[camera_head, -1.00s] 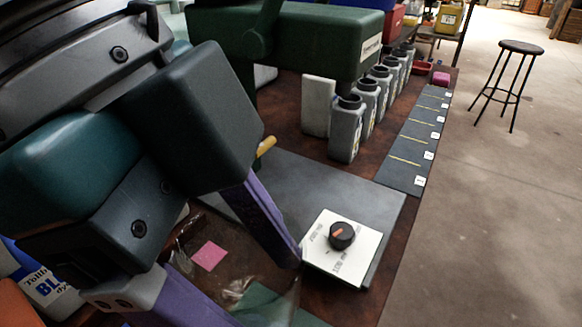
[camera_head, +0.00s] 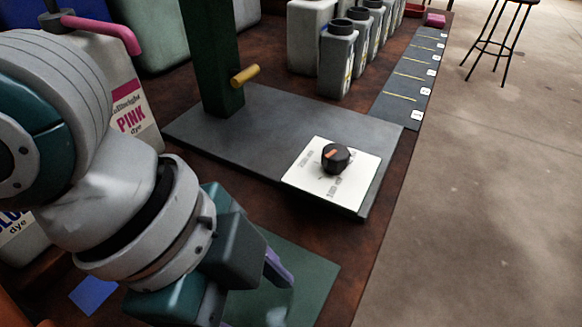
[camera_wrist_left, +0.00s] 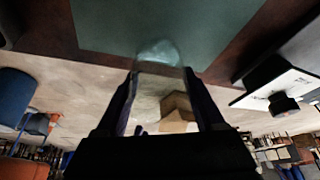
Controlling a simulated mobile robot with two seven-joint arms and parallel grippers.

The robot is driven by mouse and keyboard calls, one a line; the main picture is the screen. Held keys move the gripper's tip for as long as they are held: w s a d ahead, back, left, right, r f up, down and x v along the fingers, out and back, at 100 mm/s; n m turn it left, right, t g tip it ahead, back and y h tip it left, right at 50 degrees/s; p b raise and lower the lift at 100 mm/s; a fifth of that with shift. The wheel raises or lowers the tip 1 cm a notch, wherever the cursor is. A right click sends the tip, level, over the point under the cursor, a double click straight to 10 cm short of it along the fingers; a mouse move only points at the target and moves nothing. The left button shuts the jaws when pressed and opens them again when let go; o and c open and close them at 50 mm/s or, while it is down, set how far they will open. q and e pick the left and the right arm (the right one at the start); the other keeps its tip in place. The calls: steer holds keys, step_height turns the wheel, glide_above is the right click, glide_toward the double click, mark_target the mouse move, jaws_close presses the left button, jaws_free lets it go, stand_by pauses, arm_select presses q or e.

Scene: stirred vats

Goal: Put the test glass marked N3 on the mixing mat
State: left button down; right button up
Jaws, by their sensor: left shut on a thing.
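My left gripper (camera_head: 275,280) is shut on a clear test glass (camera_head: 277,302), low at the front of the bench. In the head view the wrist hides much of the glass. In the left wrist view the glass (camera_wrist_left: 161,58) sits between my two dark fingers (camera_wrist_left: 163,95), its rounded end over the mat. I cannot read any mark on it. The plain green mat (camera_head: 313,266), likely the mixing mat, lies beneath and behind the glass; it also fills the top of the left wrist view (camera_wrist_left: 110,25). I cannot tell whether glass and mat touch. My right gripper is not in view.
A grey stand base (camera_head: 260,125) with a black knob (camera_head: 336,158) on a white plate stands behind the mat. A pink dye container (camera_head: 130,115) stands at left, a blue square (camera_head: 93,295) lies front left. Grey bottles (camera_head: 337,60) line the back.

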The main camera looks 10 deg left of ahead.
mark_target(271, 321)
arm_select(q)
steer(key=shift+f+b, duration=0.35)
steer(key=shift+f, duration=1.15)
steer(key=shift+f, duration=0.1)
jaws_free()
steer(key=p+v, duration=0.4)
steer(key=v, duration=0.8)
